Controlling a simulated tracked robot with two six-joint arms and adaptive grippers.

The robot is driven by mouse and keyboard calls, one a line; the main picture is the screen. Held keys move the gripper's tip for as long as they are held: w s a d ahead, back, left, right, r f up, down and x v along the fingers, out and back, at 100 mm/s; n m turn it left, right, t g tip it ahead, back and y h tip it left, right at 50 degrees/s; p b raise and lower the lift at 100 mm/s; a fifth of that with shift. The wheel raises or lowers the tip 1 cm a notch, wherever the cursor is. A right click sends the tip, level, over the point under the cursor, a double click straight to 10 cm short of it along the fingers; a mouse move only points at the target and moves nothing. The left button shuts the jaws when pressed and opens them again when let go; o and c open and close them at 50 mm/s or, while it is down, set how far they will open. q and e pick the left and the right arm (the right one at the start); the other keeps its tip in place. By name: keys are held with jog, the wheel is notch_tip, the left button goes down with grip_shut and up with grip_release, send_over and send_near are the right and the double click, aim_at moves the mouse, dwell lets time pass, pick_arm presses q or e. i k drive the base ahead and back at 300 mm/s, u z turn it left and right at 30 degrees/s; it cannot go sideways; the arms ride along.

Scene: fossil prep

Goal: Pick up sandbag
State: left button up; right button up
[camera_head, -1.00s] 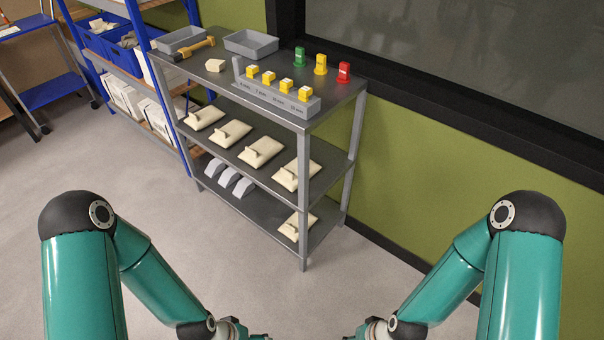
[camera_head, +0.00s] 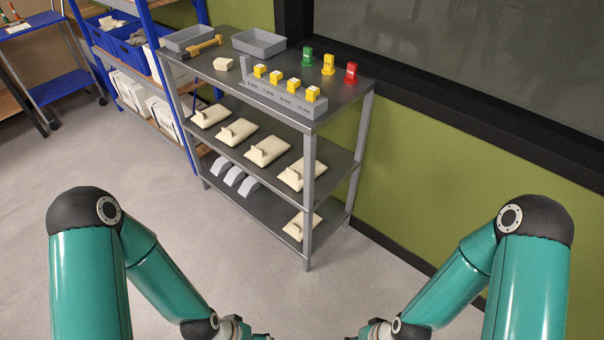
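Several cream sandbags with a raised grip on top lie on the cart's middle shelf; in a row from left to right are one sandbag (camera_head: 210,116), another (camera_head: 238,132), another (camera_head: 267,151) and another (camera_head: 300,176). One more sandbag (camera_head: 301,225) lies on the bottom shelf at its right end, partly behind the cart leg. My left gripper (camera_head: 262,337) and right gripper (camera_head: 354,338) are at the bottom edge, mostly cut off, well apart from the cart. Whether they are open or shut does not show.
The grey metal cart (camera_head: 309,210) stands against the green wall. Its top holds grey trays (camera_head: 259,43), a yellow-handled tool (camera_head: 203,48), a block with yellow pieces (camera_head: 283,97) and coloured markers (camera_head: 328,64). Grey curved pieces (camera_head: 234,176) lie below. Floor before the cart is clear.

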aim_at(293, 176)
jog(key=k, duration=0.5)
jog(key=z, duration=0.15)
jog(key=i, duration=0.15)
jog(key=u, duration=1.7)
jog(key=i, duration=2.25)
jog(key=z, duration=1.7)
jog(key=i, duration=0.4)
jog(key=z, duration=0.15)
